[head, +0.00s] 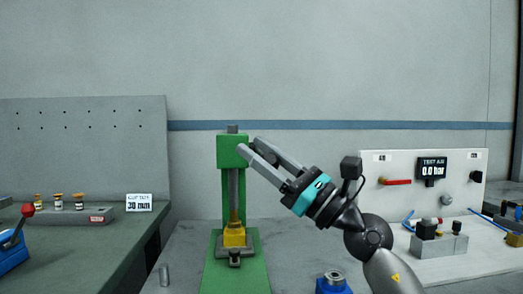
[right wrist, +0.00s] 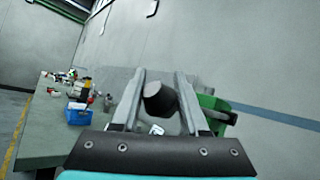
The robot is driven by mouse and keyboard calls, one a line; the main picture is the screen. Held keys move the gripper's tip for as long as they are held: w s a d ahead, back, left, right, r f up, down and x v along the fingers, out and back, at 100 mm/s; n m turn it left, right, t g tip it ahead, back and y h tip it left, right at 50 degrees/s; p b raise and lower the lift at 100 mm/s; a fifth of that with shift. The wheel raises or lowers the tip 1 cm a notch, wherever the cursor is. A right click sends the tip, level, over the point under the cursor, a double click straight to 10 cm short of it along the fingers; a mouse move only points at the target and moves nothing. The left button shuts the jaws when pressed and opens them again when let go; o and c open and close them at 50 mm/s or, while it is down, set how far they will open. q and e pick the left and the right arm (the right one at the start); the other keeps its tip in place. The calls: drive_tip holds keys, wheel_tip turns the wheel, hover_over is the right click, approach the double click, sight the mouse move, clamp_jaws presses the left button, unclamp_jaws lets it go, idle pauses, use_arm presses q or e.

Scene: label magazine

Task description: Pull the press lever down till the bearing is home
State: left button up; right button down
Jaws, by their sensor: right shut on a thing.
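The green press (head: 224,180) stands upright on a green base plate (head: 236,276) in the middle of the head view. Its grey ram (head: 233,190) reaches down to a yellow piece (head: 234,237) on a dark grey seat. I cannot make out the bearing separately. My right gripper (head: 248,146) is at the right side of the press head. In the right wrist view, its fingers (right wrist: 161,82) are shut on the dark knob (right wrist: 160,100) of the press lever. The lever's shaft is mostly hidden. My left gripper is not in view.
A blue object (head: 333,284) with a grey top stands right of the press. A small grey cylinder (head: 164,275) stands left. A white test panel (head: 400,168) with a "0.0 bar" display (head: 433,169) is at right. A bench with a red-knobbed lever (head: 27,210) is at left.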

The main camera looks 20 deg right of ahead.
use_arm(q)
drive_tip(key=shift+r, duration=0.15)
use_arm(e)
drive_tip(key=shift+w+a+f, duration=0.2)
drive_tip(key=shift+a+f, duration=0.15)
drive_tip(key=shift+f, duration=0.3)
drive_tip(key=c, duration=0.8)
unclamp_jaws()
drive_tip(key=o, duration=0.3)
drive_tip(key=shift+a, duration=0.1)
drive_tip(key=shift+o, duration=0.2)
use_arm(q)
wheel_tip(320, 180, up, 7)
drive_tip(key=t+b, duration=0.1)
drive_tip(key=b, duration=0.2)
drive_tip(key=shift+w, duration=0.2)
use_arm(e)
drive_tip(key=v, duration=1.5)
drive_tip(key=shift+d+r, duration=0.25)
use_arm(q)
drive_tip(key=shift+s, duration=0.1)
use_arm(e)
drive_tip(key=shift+s, duration=0.1)
